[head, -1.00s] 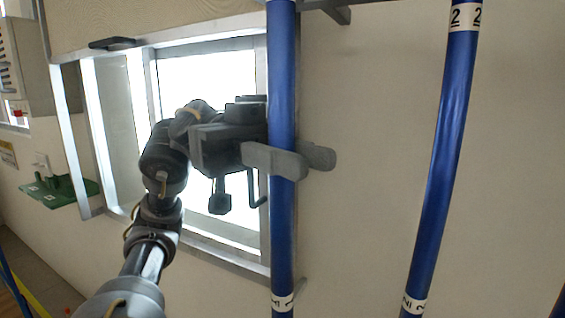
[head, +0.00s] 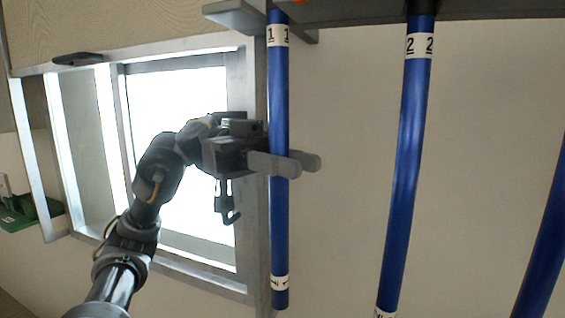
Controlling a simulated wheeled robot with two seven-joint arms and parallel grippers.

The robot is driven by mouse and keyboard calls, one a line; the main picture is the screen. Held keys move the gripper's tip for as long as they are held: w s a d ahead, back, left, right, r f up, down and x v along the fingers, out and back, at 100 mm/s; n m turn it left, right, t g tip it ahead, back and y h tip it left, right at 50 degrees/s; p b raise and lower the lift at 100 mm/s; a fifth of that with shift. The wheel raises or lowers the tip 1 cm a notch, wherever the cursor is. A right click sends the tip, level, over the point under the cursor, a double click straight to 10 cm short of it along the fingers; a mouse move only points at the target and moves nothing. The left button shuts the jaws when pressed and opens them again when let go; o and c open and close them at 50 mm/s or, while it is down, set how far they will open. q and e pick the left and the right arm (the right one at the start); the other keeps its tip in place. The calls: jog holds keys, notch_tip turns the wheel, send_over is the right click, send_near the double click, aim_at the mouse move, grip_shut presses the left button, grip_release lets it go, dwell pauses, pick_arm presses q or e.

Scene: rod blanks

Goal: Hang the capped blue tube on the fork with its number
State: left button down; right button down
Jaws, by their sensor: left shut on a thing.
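The blue tube marked 1 (head: 279,110) stands near upright in the middle of the head view. White bands with the number 1 sit near its top and its lower end. My left gripper (head: 284,164) is shut on it around mid-length, with its fingers across the tube. The top end of the tube reaches the picture's upper edge, so its cap is not clearly seen. A grey bracket arm (head: 236,16) shows beside the top of the tube; I cannot tell whether the tube rests on a fork there. My right gripper is not in view.
A blue tube marked 2 (head: 403,170) hangs from a dark rail (head: 480,10) to the right. Another blue tube (head: 545,250) is at the right edge. A bright window (head: 190,100) is behind my left arm. The wall between the tubes is clear.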

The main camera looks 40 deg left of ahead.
pick_arm(q)
jog(key=shift+w+a+f+b, duration=0.1)
jog(key=shift+w+f+b, duration=0.25)
jog(key=shift+f, duration=0.25)
jog(key=c, duration=1.2)
grip_release()
jog(key=shift+o, duration=0.2)
jog(key=shift+a, duration=0.1)
